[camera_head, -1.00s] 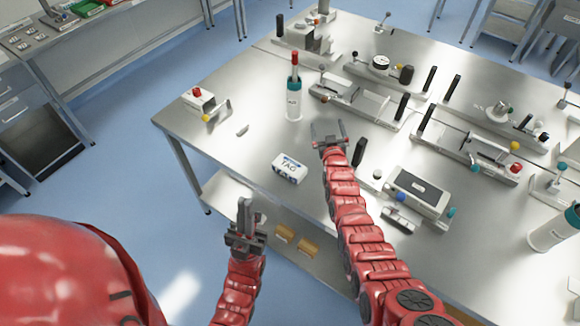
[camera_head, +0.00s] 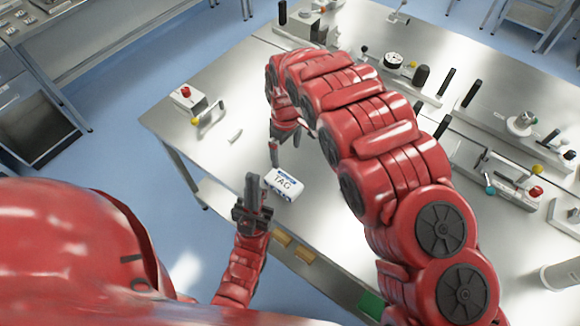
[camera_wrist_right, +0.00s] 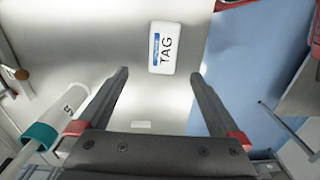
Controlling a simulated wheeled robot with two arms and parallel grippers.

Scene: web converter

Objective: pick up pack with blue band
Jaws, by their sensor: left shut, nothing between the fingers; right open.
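The white pack with a blue band and "TAG" on it (camera_head: 283,184) lies on the metal table near its front edge. My right gripper (camera_head: 285,150) is above the table just behind the pack, pointing down, open and empty. In the right wrist view the pack (camera_wrist_right: 161,47) lies beyond the open fingertips (camera_wrist_right: 160,76), roughly centred between them and not touched. My left gripper (camera_head: 252,182) is shut and empty, pointing up in front of the table edge, left of the pack in the picture.
A small device with a red button (camera_head: 187,97) stands at the table's left. A small loose piece (camera_head: 235,136) lies nearby. A white bottle with a teal band (camera_wrist_right: 42,112) is left of my right gripper in the wrist view. Clamp fixtures (camera_head: 510,170) fill the table's right side.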

